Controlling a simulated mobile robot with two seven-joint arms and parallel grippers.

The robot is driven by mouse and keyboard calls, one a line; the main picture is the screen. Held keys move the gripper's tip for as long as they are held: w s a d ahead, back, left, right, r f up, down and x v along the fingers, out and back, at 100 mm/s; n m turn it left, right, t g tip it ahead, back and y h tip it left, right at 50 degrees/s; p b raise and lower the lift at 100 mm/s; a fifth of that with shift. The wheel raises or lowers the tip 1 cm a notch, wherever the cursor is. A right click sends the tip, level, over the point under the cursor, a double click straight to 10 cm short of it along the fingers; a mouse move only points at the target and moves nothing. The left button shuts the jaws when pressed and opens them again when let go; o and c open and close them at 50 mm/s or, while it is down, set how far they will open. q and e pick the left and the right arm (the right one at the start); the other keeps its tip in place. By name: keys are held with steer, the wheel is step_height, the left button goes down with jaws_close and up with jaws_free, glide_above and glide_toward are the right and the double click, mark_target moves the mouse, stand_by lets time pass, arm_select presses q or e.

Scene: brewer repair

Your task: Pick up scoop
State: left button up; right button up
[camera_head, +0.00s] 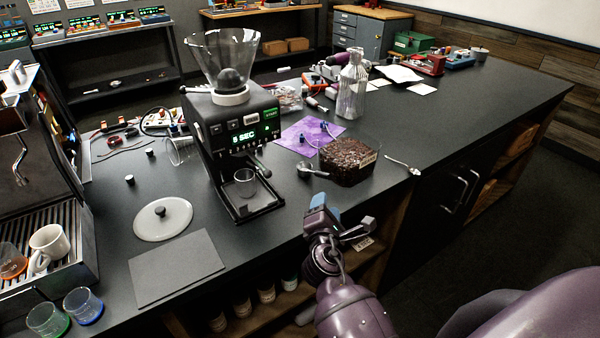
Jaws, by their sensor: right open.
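A small grey scoop (312,168) lies on the dark counter (430,130). It is just left of a clear container of dark coffee beans (348,160) and right of the grinder (233,140). My right gripper (338,213) is open and empty near the counter's front edge. It is apart from the scoop, nearer to me and slightly to the right of it. My left gripper is not in view.
A spoon (402,165) lies right of the beans. A purple cloth (308,136) and a clear bottle (353,85) are behind. A round lid (163,219) and a grey mat (176,267) lie left. The counter's right part is mostly clear.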

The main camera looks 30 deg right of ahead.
mark_target(324, 175)
steer(key=shift+w+a+r+n+t, duration=0.2)
steer(key=shift+w+r+n+t, duration=0.1)
steer(key=shift+w+n, duration=0.35)
steer(key=shift+w+d+r, duration=0.1)
steer(key=shift+w+d, duration=0.05)
steer(key=shift+w, duration=0.2)
steer(key=p+x, duration=0.1)
steer(key=x, duration=0.9)
steer(key=shift+s+d, duration=0.15)
jaws_close()
